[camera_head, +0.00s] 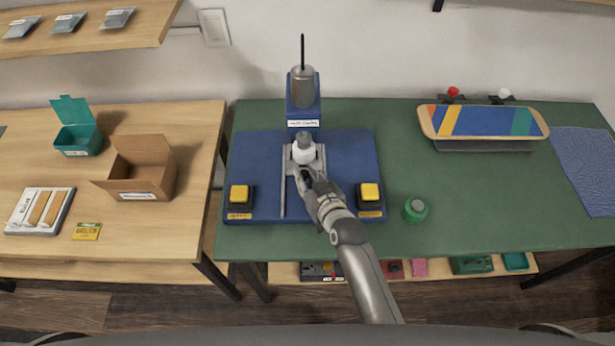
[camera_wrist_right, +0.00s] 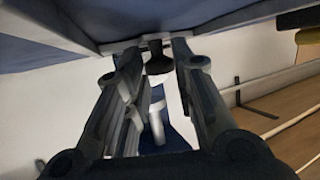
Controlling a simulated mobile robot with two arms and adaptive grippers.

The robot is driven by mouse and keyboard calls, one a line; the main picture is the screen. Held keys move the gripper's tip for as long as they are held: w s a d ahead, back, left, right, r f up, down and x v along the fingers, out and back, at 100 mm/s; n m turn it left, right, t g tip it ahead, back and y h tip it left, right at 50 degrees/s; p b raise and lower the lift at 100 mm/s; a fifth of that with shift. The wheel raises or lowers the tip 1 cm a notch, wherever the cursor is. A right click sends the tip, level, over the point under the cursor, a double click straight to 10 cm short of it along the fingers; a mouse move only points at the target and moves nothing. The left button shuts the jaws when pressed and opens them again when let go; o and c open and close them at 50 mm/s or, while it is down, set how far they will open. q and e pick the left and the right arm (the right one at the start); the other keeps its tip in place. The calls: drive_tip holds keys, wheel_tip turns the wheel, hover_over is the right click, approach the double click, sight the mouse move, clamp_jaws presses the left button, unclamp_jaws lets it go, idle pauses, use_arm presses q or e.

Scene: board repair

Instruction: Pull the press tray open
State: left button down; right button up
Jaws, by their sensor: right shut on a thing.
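The press (camera_head: 303,100) stands on a blue base (camera_head: 255,160) on the green bench. Its grey tray (camera_head: 319,158) sits below the press head, with a white round part (camera_head: 303,150) on it. My right gripper (camera_head: 306,178) is at the tray's front edge. In the right wrist view, the fingers of my right gripper (camera_wrist_right: 157,52) are closed around a dark knob (camera_wrist_right: 156,62), which looks like the tray's handle. The gripper hides most of the handle in the head view. My left gripper is not in view.
Yellow buttons (camera_head: 240,194) (camera_head: 369,192) flank the tray on the base. A green round container (camera_head: 415,210) stands to the right. A striped board (camera_head: 484,121) is at the back right, near a blue mat (camera_head: 588,165). An open cardboard box (camera_head: 142,170) is on the left table.

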clamp_jaws()
drive_tip(key=shift+s+p, duration=0.3)
drive_tip(key=s+p, duration=0.5)
drive_tip(key=s, duration=0.5)
drive_tip(key=shift+s+r, duration=0.1)
drive_tip(key=shift+s, duration=0.4)
drive_tip(key=o, duration=0.9)
unclamp_jaws()
